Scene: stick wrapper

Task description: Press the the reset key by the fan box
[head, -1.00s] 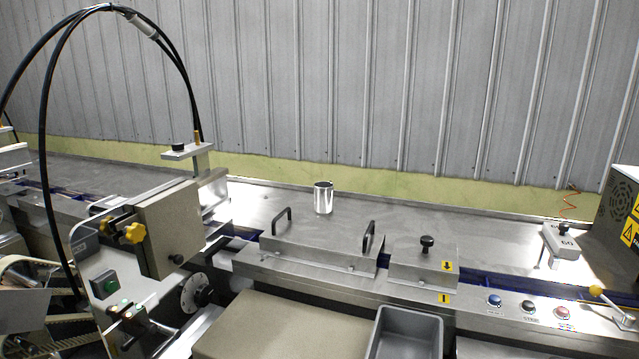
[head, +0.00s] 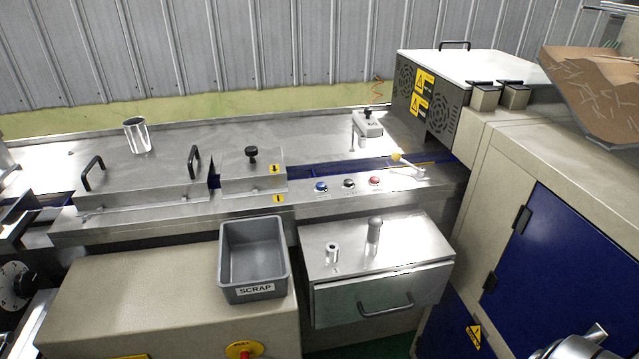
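Three round push buttons sit in a row on the front metal rail: a blue button (head: 321,187), a black button (head: 349,183) and a red button (head: 376,181). Small labels lie below them, too small to read, so I cannot tell which is the reset key. The fan box (head: 427,98), with round fan grilles and yellow warning signs, stands right of the buttons at the back.
A yellow-tipped lever (head: 405,163) sits right of the red button. A scrap bin (head: 268,284) and a metal drawer unit (head: 378,290) stand in front of the rail. A metal cup (head: 137,135) is at the back left. A rounded metal part (head: 580,346) shows at the lower right corner.

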